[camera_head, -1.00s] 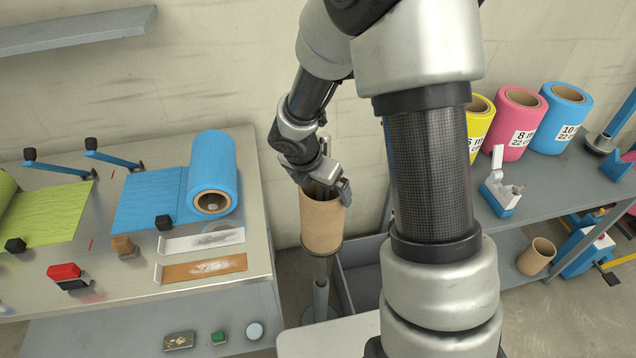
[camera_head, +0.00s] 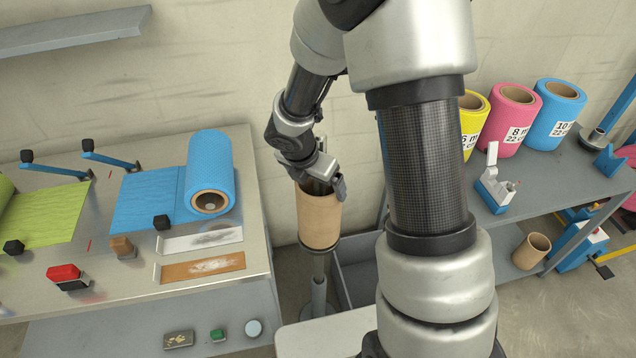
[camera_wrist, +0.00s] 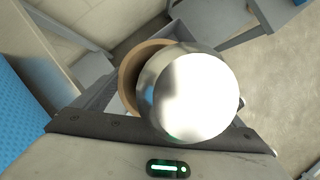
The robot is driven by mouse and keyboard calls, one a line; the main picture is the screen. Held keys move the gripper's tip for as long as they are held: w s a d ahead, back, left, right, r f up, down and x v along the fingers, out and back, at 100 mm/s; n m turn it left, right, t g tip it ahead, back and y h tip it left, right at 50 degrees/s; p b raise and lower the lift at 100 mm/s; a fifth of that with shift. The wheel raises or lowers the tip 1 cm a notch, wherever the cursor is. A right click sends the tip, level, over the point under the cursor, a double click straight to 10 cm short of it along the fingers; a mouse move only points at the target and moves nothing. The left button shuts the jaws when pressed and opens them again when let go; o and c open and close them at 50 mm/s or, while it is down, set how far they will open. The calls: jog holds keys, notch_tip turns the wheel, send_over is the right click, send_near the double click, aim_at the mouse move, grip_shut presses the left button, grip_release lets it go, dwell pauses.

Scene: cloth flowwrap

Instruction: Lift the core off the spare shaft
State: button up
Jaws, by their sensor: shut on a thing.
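The core (camera_head: 319,222) is a plain brown tube, upright around the spare shaft on a metal stand (camera_head: 319,285). The shaft's upper end shows behind my gripper in the head view. In the wrist view, the shaft's shiny round end (camera_wrist: 192,95) fills the middle, and the core's rim (camera_wrist: 130,75) curves around it on the left. My gripper (camera_head: 325,188) is at the core's top rim, shut on the core. One finger shows on the rim's right side; the other is mostly hidden. I cannot tell whether the core's bottom touches the stand.
A steel bench (camera_head: 110,310) with a blue roll (camera_head: 210,175) stands close on the left. On the right, a shelf (camera_head: 520,195) holds yellow, pink and blue rolls, with another brown core (camera_head: 531,251) below.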

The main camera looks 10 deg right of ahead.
aim_at(318, 141)
jog(key=shift+r+p, duration=3.85)
jog(key=shift+r, duration=2.65)
notch_tip(318, 141, up, 14)
